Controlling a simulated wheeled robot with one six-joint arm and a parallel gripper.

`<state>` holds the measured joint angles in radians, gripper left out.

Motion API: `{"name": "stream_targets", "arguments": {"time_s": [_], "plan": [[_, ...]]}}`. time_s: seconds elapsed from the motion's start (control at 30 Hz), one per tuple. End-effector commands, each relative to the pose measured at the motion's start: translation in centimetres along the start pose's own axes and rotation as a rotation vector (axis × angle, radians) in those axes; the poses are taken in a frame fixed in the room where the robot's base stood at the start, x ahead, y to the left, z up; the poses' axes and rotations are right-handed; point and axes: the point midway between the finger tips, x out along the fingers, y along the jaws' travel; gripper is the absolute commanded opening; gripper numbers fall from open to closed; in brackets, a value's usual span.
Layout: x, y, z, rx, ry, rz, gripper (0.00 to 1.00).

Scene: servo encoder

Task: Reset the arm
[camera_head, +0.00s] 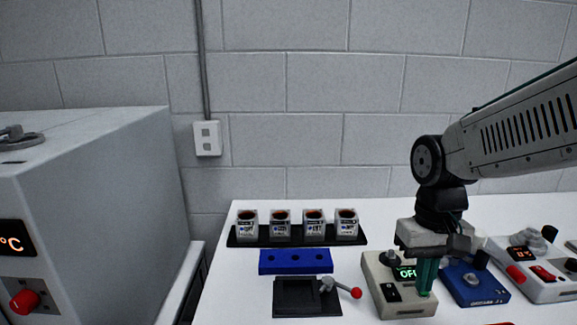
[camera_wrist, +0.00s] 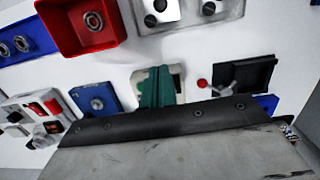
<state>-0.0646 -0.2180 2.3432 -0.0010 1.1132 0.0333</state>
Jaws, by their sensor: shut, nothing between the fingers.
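My gripper (camera_head: 427,277) reaches in from the right in the head view and points down, with green fingers closed together and nothing between them. Its fingertips are over or in front of a beige box (camera_head: 388,302) with a lit green display and a black knob. I cannot tell whether they touch it. In the wrist view the green fingers (camera_wrist: 157,88) show in front of the same beige box (camera_wrist: 177,82), hiding part of it.
A blue box (camera_head: 473,284) and a white device with a red display (camera_head: 537,283) stand close on the right. A black fixture with a red-tipped lever (camera_head: 306,298), a blue block (camera_head: 295,262) and a black tray (camera_head: 238,242) of cups lie left. A red bin (camera_wrist: 62,37) shows in the wrist view.

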Motion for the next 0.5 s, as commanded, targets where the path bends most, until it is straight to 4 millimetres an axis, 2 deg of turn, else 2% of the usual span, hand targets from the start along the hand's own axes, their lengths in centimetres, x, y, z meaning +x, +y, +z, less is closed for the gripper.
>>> {"name": "stream_targets", "arguments": {"time_s": [0.03,0.1,0.23,0.4,0.5], "plan": [[-0.7,0.3,2.0,0.001,0.014,-0.001,0.00],[-1.2,0.6,4.6,0.001,0.028,-0.001,0.00],[-1.9,1.0,8.8,0.007,0.067,-0.002,0.00],[-2.3,1.4,12.3,0.021,0.137,-0.002,0.00],[-2.7,1.5,13.1,0.028,0.178,-0.001,0.00]]}}
